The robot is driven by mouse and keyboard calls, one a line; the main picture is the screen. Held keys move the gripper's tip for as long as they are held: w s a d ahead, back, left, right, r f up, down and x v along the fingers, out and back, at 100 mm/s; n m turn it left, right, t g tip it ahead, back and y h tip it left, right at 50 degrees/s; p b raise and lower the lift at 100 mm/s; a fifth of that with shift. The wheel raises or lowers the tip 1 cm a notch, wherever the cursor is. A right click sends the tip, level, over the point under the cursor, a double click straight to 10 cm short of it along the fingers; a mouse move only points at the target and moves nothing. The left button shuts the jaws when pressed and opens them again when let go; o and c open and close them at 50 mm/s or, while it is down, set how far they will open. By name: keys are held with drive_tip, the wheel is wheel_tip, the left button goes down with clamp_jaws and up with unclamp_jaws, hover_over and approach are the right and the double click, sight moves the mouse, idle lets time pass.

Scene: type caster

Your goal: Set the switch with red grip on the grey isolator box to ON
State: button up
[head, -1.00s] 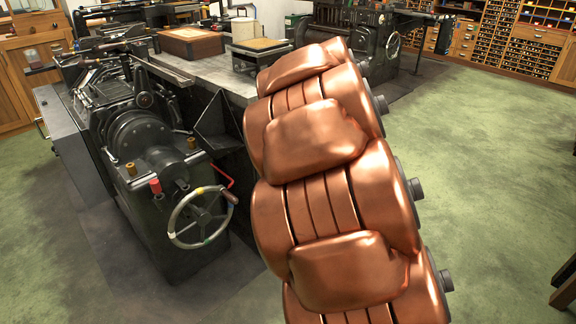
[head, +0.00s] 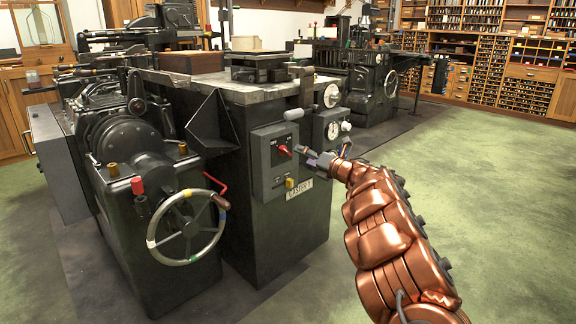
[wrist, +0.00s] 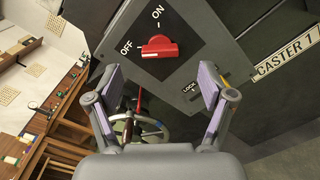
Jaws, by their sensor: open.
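The grey isolator box (head: 262,172) is on the front of the dark caster cabinet. Its switch with red grip (head: 284,150) also shows in the wrist view (wrist: 160,47), where the grip lies crosswise with one end toward the OFF label (wrist: 126,47). The ON label (wrist: 158,12) is above it. My gripper (head: 308,153) is just right of the switch in the head view. In the wrist view my gripper (wrist: 160,76) is open and empty, its fingers spread below and to either side of the red grip, apart from it.
A handwheel (head: 187,228) and a red bent handle (head: 215,182) stand to the left. Green floor (head: 480,190) at the right is free.

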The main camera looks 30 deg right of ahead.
sight(288, 152)
drive_tip(key=shift+w+a+f+b, duration=0.15)
drive_tip(key=shift+w+a, duration=0.1)
drive_tip(key=shift+w, duration=0.35)
drive_tip(key=shift+w+a+f+b, duration=0.15)
drive_tip(key=shift+w+a, duration=0.05)
drive_tip(key=shift+w, duration=0.35)
drive_tip(key=shift+w+a+f+b, duration=0.15)
drive_tip(key=shift+w+a, duration=0.1)
drive_tip(key=shift+w, duration=0.35)
drive_tip(key=shift+x, duration=2.05)
drive_tip(key=shift+r, duration=0.1)
drive_tip(key=shift+c, duration=0.2)
drive_tip(key=c, duration=1.1)
